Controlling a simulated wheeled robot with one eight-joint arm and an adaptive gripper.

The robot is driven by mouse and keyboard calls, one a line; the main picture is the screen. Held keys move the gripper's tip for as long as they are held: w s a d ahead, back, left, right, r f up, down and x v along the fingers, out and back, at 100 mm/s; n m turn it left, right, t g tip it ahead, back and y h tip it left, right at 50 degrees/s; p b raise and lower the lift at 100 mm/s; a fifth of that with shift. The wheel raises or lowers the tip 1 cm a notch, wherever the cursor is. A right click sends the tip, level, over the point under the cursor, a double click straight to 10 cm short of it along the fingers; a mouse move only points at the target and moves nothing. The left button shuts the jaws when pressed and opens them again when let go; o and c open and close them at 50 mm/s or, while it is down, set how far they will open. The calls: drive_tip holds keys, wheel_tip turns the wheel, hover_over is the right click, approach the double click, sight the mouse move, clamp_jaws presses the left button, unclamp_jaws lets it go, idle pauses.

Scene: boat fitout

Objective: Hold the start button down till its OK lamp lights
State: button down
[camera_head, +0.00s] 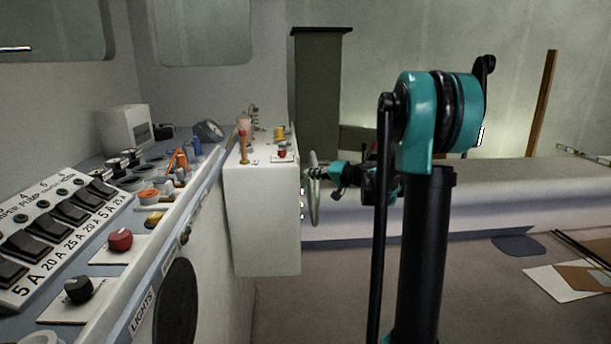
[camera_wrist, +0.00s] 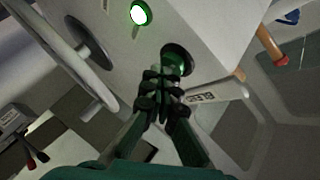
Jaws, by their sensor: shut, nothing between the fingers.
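In the wrist view, a round green button (camera_wrist: 177,58) in a dark collar sits on the pale face of a console box. My gripper (camera_wrist: 168,78) is shut and empty, with its fingertips at the button's lower edge. They appear to touch it, but I cannot tell how far it is pressed. A round lamp (camera_wrist: 140,14) with a green rim glows bright white up and left of the button; no lettering on it is readable. In the head view my gripper (camera_head: 318,172) is at the right side of the white console box (camera_head: 265,215); the button's face is hidden there.
A grey wheel (camera_wrist: 58,42) stands close left of my gripper in the wrist view. An orange-brown handle (camera_wrist: 270,45) sticks out at upper right. In the head view a switch panel (camera_head: 48,226) fills the left, with red and black knobs.

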drive_tip(key=shift+d, duration=0.9)
drive_tip(key=shift+d, duration=0.15)
drive_tip(key=d, duration=0.4)
drive_tip(key=shift+d, duration=0.4)
